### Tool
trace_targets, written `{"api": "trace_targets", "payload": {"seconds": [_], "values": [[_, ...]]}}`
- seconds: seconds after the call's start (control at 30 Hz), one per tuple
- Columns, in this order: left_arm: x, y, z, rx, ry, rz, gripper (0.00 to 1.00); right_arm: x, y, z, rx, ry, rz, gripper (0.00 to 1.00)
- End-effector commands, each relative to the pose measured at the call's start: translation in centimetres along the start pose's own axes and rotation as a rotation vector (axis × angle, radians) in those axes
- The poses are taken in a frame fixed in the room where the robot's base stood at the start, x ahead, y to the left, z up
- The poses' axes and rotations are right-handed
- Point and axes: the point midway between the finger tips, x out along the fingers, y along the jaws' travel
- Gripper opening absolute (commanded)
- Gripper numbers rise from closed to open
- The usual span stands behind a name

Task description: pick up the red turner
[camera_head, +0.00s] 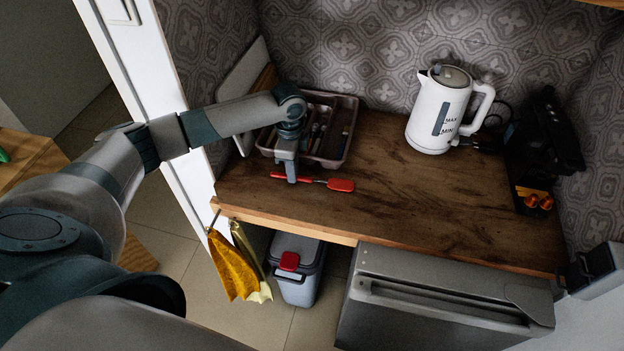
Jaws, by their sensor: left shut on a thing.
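The red turner (341,185) lies across the left part of the wooden counter (405,213), with its flat red head to the right and its red handle to the left. My left gripper (291,180) points down at the turner's handle and is shut on it. The fingers hide a short part of the handle. I cannot tell whether the turner is lifted off the counter. My right gripper is not in view.
A cutlery tray (351,128) with several utensils stands just behind my left gripper. A white kettle (431,115) stands at the back, and a dark appliance (545,140) at the right. The middle of the counter is clear. Cloths (232,265) hang at the front left edge.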

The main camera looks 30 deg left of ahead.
Motion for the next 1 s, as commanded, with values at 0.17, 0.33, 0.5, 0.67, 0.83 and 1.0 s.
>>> {"api": "trace_targets", "payload": {"seconds": [0.17,0.33,0.5,0.67,0.83,1.0], "values": [[-0.1,0.0,0.0,0.0,0.0,0.0,0.0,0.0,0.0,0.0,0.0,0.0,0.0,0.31],[-0.6,-0.1,0.0,0.0,0.001,0.0,0.0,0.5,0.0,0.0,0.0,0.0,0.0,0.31],[-2.3,-0.1,0.0,-0.001,0.002,-0.004,0.0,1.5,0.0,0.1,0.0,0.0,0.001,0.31],[-4.5,0.2,-1.4,0.004,0.004,-0.002,0.0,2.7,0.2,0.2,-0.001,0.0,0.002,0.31],[-6.5,1.0,-4.6,0.005,0.005,-0.003,0.0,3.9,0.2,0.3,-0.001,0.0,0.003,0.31],[-8.4,1.8,-7.7,0.004,0.004,-0.003,0.0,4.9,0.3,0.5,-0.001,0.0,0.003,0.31]]}}
